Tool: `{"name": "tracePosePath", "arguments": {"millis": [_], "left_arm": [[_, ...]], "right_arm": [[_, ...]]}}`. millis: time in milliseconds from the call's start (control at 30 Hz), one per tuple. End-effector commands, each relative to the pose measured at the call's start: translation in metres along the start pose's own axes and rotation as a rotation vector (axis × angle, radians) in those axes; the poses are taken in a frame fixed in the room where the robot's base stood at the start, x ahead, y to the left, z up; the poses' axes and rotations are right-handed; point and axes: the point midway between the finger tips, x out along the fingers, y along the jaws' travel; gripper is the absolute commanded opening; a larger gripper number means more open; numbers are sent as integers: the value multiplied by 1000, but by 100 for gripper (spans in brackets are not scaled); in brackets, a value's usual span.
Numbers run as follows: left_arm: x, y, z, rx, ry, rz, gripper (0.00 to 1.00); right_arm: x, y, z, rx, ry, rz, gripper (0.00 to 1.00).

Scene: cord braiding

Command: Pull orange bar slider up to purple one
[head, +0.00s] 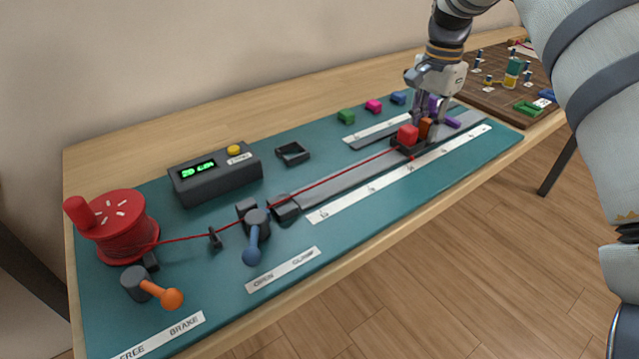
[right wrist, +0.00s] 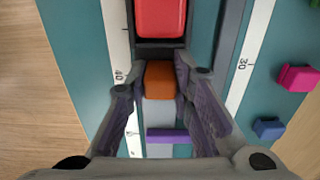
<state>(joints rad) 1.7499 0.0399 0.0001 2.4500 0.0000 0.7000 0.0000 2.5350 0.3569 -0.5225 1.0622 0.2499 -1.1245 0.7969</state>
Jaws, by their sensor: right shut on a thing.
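The orange bar slider (head: 425,128) stands on the grey rail, right behind a red block (head: 408,135) on a dark carriage. My right gripper (right wrist: 159,82) is shut on the orange slider, with its fingertips on either side of it in the right wrist view. The purple bar (right wrist: 168,136) lies across the rail a short gap away from the orange slider, on the side away from the red block. In the head view the purple bar (head: 453,122) shows partly behind my fingers. My left gripper is in neither view.
A red cord runs from the red spool (head: 128,228) past the blue-handled clamp (head: 254,235) to the red block. White scales (head: 400,172) flank the rail. Green, pink and blue blocks (head: 346,116) sit behind it. A brown board (head: 500,88) stands at the far right.

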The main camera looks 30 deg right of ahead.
Motion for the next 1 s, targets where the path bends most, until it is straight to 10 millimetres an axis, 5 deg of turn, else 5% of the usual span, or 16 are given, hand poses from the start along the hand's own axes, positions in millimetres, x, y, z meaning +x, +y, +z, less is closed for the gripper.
{"name": "tracePosePath", "arguments": {"millis": [267,800,1000], "left_arm": [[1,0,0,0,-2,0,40],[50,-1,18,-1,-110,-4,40],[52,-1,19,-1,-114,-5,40]], "right_arm": [[0,1,-3,0,3,1,0],[8,-1,-76,1,3,5,0],[0,1,-83,1,5,0,0]]}}
